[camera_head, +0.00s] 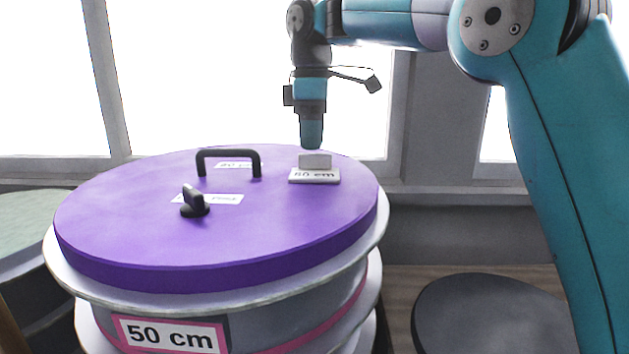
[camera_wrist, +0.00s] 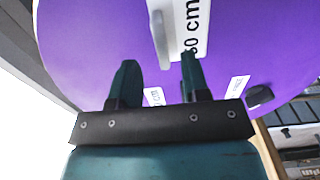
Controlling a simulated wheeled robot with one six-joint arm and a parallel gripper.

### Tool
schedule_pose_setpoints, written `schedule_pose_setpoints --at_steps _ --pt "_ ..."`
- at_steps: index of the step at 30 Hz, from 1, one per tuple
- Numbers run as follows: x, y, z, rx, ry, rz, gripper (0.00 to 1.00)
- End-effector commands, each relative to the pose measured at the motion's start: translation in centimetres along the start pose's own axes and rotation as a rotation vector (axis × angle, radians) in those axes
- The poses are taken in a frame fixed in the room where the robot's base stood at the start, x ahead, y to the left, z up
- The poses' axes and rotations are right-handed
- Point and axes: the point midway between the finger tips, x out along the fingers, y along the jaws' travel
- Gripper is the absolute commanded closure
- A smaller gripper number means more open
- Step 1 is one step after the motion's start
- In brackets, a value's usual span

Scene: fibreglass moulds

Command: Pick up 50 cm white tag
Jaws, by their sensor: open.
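The white tag (camera_head: 314,176) lies on the purple lid near its far right edge, with "50 cm" printed on its front. A pale upright grip block (camera_head: 315,160) stands on it. My gripper (camera_head: 311,146) points down just above the block. In the wrist view my gripper (camera_wrist: 158,78) is open, with two dark green fingers apart and nothing between their tips. The tag (camera_wrist: 203,30) shows there at the top, its print partly hidden by the right finger. Its grip block (camera_wrist: 161,38) lies ahead of the gap between the fingers.
The purple lid (camera_head: 250,230) covers a round mould whose side bears a pink-edged "50 cm" label (camera_head: 170,336). A black handle (camera_head: 229,152) and a black knob (camera_head: 194,206) rise from the lid left of the tag. A dark round top (camera_head: 490,310) stands lower right.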

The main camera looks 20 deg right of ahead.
Motion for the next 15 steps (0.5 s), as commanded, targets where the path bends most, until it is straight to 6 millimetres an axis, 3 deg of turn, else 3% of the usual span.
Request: schedule_pose_setpoints --at_steps 1,6,15 --pt "1.4 -0.1 0.0 -0.001 0.000 -0.001 0.57" --pt "3.6 -0.3 -0.1 -0.002 0.000 0.000 0.57" --pt "3.8 -0.3 -0.1 -0.001 0.000 0.000 0.57"
